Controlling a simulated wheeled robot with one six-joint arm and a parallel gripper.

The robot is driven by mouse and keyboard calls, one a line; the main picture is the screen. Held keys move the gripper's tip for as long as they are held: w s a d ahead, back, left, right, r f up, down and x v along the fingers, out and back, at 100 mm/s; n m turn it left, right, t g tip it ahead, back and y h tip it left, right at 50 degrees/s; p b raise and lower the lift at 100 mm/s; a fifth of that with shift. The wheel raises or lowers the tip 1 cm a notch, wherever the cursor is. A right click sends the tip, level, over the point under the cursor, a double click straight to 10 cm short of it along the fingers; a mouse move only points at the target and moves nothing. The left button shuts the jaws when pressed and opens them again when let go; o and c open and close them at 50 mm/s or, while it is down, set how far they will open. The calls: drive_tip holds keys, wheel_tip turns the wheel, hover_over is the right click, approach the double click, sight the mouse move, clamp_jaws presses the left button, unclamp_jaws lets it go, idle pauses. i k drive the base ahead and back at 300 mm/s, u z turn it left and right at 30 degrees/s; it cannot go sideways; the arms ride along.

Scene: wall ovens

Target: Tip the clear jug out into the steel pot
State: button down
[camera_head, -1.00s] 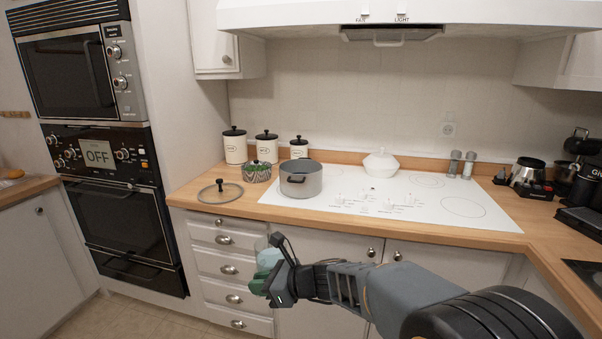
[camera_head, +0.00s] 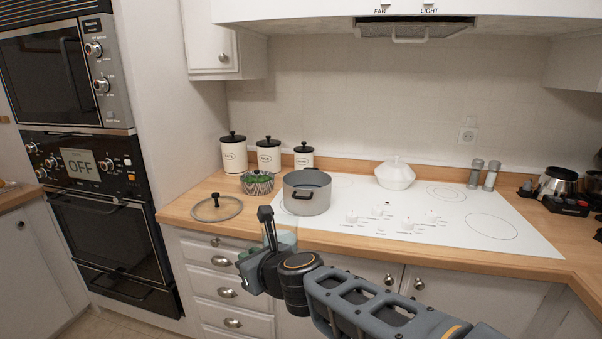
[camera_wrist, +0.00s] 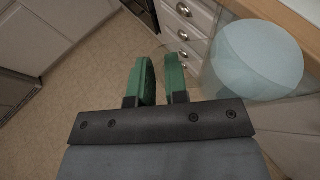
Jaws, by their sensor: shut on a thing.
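The clear jug (camera_head: 287,239) is a pale, see-through bluish vessel in front of the counter edge, partly hidden behind my gripper. It also shows in the wrist view (camera_wrist: 258,62), to the right of my fingers. My gripper (camera_head: 246,266) is shut on the jug, with its green fingers (camera_wrist: 157,82) close together; the grip point is hard to make out. The jug's contents cannot be told. The steel pot (camera_head: 307,199) stands upright and uncovered at the left end of the white cooktop, above and beyond my gripper in the head view.
A glass lid (camera_head: 217,209) lies on the wooden counter (camera_head: 178,212) left of the pot. A patterned bowl with green contents (camera_head: 257,187) and several canisters (camera_head: 268,156) stand behind. A white covered dish (camera_head: 395,175) sits further right. Drawers (camera_head: 222,262) are below the counter edge.

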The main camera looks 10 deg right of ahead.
sight(307, 191)
drive_tip(key=i, duration=1.05)
drive_tip(key=z, duration=0.05)
